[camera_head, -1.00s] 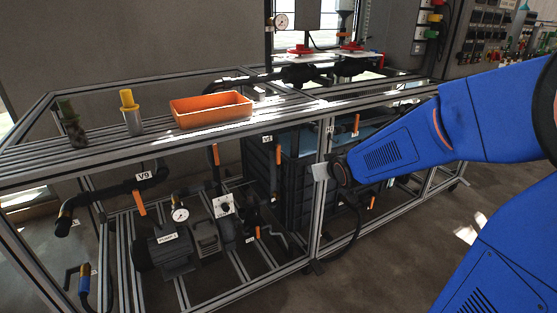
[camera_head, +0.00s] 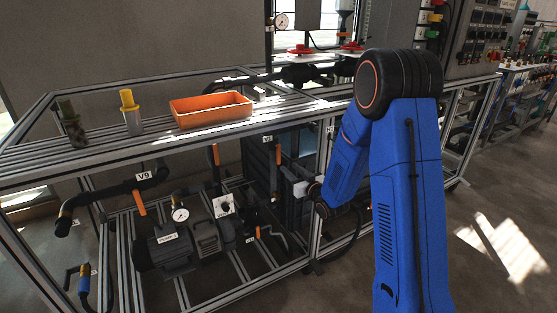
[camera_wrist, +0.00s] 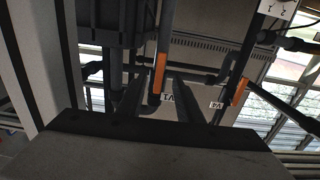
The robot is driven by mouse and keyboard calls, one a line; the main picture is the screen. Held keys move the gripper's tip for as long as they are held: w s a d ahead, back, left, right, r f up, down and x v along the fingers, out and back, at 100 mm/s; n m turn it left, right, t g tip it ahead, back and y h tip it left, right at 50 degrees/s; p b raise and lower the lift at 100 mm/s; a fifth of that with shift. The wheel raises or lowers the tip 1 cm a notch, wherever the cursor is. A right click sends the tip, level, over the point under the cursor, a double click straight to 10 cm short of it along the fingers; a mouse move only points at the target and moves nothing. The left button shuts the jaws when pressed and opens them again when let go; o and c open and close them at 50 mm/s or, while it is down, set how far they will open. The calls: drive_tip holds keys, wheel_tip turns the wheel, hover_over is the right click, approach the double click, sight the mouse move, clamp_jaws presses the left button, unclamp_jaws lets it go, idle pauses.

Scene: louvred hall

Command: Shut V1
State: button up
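The valve labelled V1 shows in the head view with its label (camera_head: 268,139) and an orange lever (camera_head: 278,155) hanging down, on the frame's inner pipework. In the wrist view an orange lever (camera_wrist: 160,68) stands beside an upside-down V1 label (camera_wrist: 168,97). My gripper (camera_wrist: 158,88) has its two dark fingers apart, with the lower part of this lever between them in the picture. I cannot tell how deep the lever sits between the fingers; no contact is clear. In the head view the fingertips are hard to make out.
Another orange lever (camera_wrist: 240,92) is close on the right in the wrist view. An aluminium post (camera_head: 322,180) stands beside my gripper. A dark blue tank is behind it. An orange tray (camera_head: 211,109) sits on the frame top. Floor at the right is open.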

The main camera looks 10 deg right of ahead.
sight(279, 159)
drive_tip(key=shift+x, duration=5.05)
drive_tip(key=shift+c, duration=0.4)
clamp_jaws()
